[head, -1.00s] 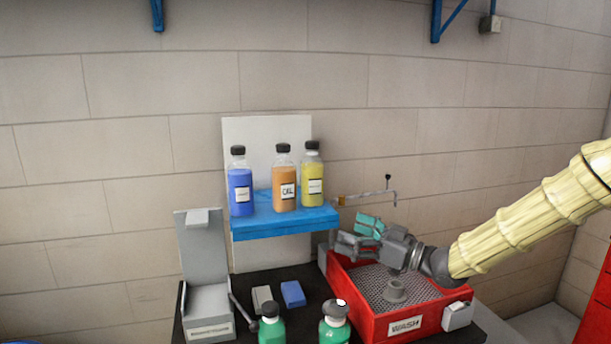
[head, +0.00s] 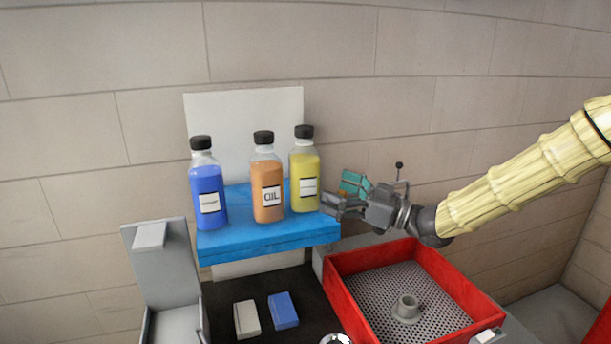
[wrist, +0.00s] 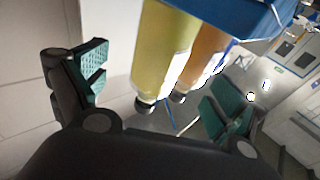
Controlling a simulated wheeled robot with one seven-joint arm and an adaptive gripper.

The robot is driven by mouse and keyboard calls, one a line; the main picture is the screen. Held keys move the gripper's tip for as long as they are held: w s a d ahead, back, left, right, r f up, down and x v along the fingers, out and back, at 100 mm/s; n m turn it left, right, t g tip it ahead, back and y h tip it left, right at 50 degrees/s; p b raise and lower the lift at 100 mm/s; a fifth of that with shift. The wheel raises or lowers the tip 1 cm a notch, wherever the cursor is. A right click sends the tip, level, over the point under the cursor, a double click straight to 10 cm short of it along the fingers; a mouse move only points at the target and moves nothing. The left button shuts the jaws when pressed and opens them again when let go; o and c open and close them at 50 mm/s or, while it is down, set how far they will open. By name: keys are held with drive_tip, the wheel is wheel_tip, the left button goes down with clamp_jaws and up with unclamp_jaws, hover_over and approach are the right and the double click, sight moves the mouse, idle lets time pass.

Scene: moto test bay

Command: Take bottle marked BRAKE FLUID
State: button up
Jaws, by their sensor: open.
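Three capped bottles stand in a row on a blue shelf (head: 270,240). The left one is a blue bottle (head: 207,186) with a label too small to read. The middle one is an orange bottle (head: 267,181) marked OIL. The right one is a yellow bottle (head: 303,168) with an unreadable label. My gripper (head: 346,193) is open and empty just right of the yellow bottle. In the wrist view, the yellow bottle (wrist: 161,48) and the orange bottle (wrist: 207,50) show between the spread fingers of my gripper (wrist: 160,92). No label shows the words BRAKE FLUID legibly.
A red wash tray (head: 352,300) with a perforated floor lies below my gripper. A grey box with a raised lid (head: 160,262) stands at lower left. A white block (head: 247,319) and a blue block (head: 283,310) lie below the shelf.

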sight(305, 175)
drive_tip(key=shift+s+a+r+p, duration=0.15)
drive_tip(key=shift+s+a+r, duration=0.2)
drive_tip(key=shift+a+r, duration=0.2)
drive_tip(key=shift+s+a+r+p, duration=0.15)
drive_tip(key=shift+s+a+r, duration=0.25)
drive_tip(key=shift+a, duration=0.2)
drive_tip(key=shift+w+a+r, duration=0.1)
drive_tip(key=shift+a+r, duration=0.05)
drive_tip(key=shift+a, duration=0.1)
drive_tip(key=w, duration=0.1)
drive_tip(key=w+f+p, duration=0.1)
drive_tip(key=w, duration=0.1)
drive_tip(key=w+a, duration=0.1)
drive_tip(key=shift+w+f, duration=0.25)
drive_tip(key=shift+f, duration=0.1)
drive_tip(key=a+r+p, duration=0.2)
drive_tip(key=a, duration=0.1)
drive_tip(key=shift+s+a, duration=0.15)
drive_tip(key=shift+s, duration=0.05)
drive_tip(key=shift+w+f, duration=0.55)
drive_tip(key=shift+w, duration=0.15)
drive_tip(key=shift+s+r, duration=0.25)
drive_tip(key=shift+s, duration=0.1)
drive_tip(key=c, duration=0.7)
drive_tip(key=shift+w+f, duration=0.1)
drive_tip(key=c, duration=0.9)
